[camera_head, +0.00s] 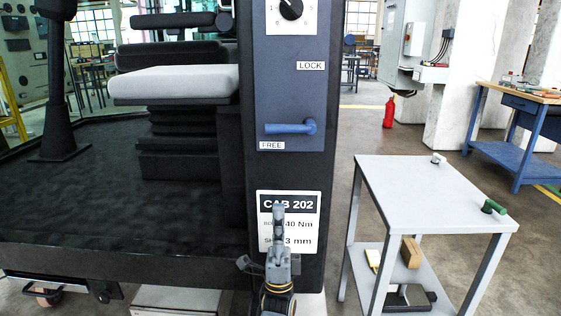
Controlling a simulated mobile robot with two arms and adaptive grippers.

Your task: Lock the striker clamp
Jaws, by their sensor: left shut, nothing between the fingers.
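The striker clamp's blue lever (290,128) is on the dark blue panel (290,85) of the cab pillar. It lies level, with its round hub at the right end and its arm pointing left. A "FREE" label (271,146) is just below the lever and a "LOCK" label (311,66) is higher up. My left gripper (279,208) is low in the view, in front of the "CAB 202" sign, shut and empty. It is below the lever and apart from it. My right gripper is not in view.
A grey trolley (425,187) stands to the right, with a green-handled item (493,207) and a small white item on top, and more items on its lower shelf. The cab seat (175,82) and dark floor are to the left.

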